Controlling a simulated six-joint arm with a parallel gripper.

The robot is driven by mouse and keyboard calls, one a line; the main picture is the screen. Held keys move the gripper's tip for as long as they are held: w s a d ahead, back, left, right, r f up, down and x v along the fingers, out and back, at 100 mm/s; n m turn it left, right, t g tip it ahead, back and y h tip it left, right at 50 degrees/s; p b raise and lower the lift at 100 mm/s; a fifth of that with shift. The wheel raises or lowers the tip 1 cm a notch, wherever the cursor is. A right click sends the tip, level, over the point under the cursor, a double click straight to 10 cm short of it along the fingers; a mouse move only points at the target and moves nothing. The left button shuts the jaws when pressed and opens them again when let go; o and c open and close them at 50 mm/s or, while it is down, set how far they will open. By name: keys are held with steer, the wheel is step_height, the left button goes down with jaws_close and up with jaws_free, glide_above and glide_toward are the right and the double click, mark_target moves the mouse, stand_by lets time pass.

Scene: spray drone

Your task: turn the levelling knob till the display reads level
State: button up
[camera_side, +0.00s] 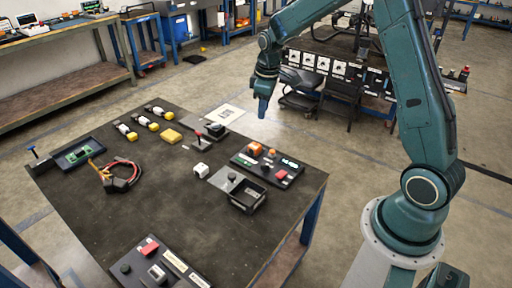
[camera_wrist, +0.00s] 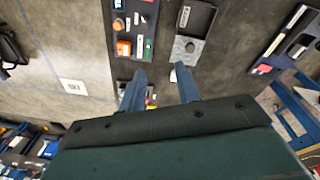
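A black panel (camera_side: 268,165) near the table's right edge carries orange knobs (camera_side: 255,149), a small display with green marks (camera_side: 290,162) and a red button. The same panel (camera_wrist: 122,30) shows upper left of centre in the wrist view, with an orange knob (camera_wrist: 124,48). A grey plate with a dark knob (camera_wrist: 189,48) lies beside it. I cannot tell which knob is the levelling one, and the display is too small to read. My gripper (camera_side: 263,108) hangs beyond the table's far right edge. Its two blue fingers (camera_wrist: 160,82) are apart and empty.
A black tray (camera_side: 245,201) adjoins the grey plate, with a white cube (camera_side: 201,171) nearby. A second control panel (camera_side: 160,266) lies at the front. Several bottles, cables and a joystick (camera_side: 198,141) stand farther left. The table's middle is clear.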

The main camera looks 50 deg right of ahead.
steer(key=n+g, duration=0.1)
glide_above(265, 167)
step_height(265, 167, down, 15)
steer(key=shift+w+d+r, duration=0.15)
steer(key=shift+d, duration=0.1)
steer(key=shift+f, duration=6.9)
jaws_close()
